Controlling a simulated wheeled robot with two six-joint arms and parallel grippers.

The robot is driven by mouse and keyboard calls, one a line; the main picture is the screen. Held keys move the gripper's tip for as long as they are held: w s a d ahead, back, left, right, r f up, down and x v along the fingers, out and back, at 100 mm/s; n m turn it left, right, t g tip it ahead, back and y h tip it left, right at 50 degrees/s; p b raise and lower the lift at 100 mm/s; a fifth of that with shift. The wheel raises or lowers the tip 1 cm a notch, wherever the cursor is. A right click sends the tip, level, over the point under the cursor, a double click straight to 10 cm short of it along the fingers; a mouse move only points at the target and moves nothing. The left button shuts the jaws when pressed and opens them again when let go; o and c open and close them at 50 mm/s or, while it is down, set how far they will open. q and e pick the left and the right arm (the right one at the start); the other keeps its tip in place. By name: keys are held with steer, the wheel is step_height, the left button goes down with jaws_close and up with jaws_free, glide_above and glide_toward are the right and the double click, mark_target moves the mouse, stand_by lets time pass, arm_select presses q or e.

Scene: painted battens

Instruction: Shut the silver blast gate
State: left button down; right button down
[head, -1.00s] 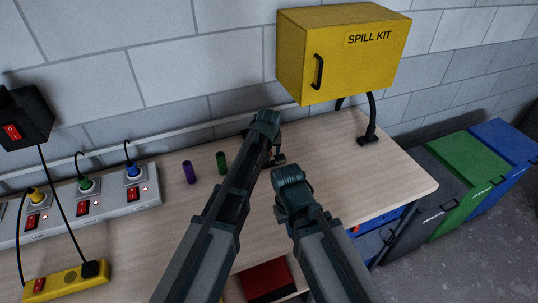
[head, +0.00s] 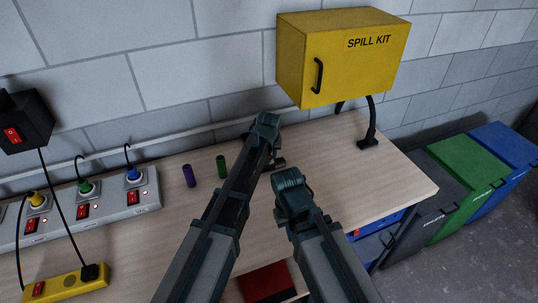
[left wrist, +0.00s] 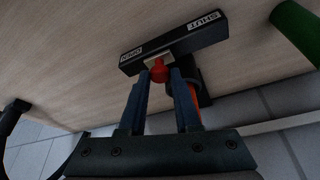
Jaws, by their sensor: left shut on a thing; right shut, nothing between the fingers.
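The gate's black bar (left wrist: 185,42), marked OPEN at its left end and SHUT at its right end, shows in the left wrist view. A small silver piece (left wrist: 156,61) shows at its edge, with a red knob (left wrist: 158,72) just below, nearer OPEN than SHUT. My left gripper (left wrist: 160,75) is shut on the knob. In the head view my left arm (head: 262,130) hides most of the gate; only a small dark part (head: 279,162) shows beside it. My right gripper (head: 290,182) is shut and empty over the bench, right of the left arm.
A purple tube (head: 189,175) and a green tube (head: 222,166) stand left of my left arm. A yellow spill kit box (head: 300,58) is behind. A switched socket strip (head: 110,207) lies at left.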

arm_select(q)
steer(key=shift+a, duration=0.1)
stand_by(0.7)
steer(key=a, duration=0.1)
steer(key=s+a, duration=0.1)
steer(key=a, duration=0.1)
steer(key=s+a, duration=0.1)
steer(key=a, duration=0.1)
steer(key=shift+d, duration=0.1)
arm_select(e)
steer(key=shift+d, duration=0.1)
arm_select(q)
steer(key=c, duration=0.9)
jaws_free()
steer(key=shift+c, duration=0.2)
steer(key=o, duration=0.3)
steer(key=shift+s, duration=0.1)
steer(key=shift+r, duration=0.1)
arm_select(e)
steer(key=shift+r, duration=0.1)
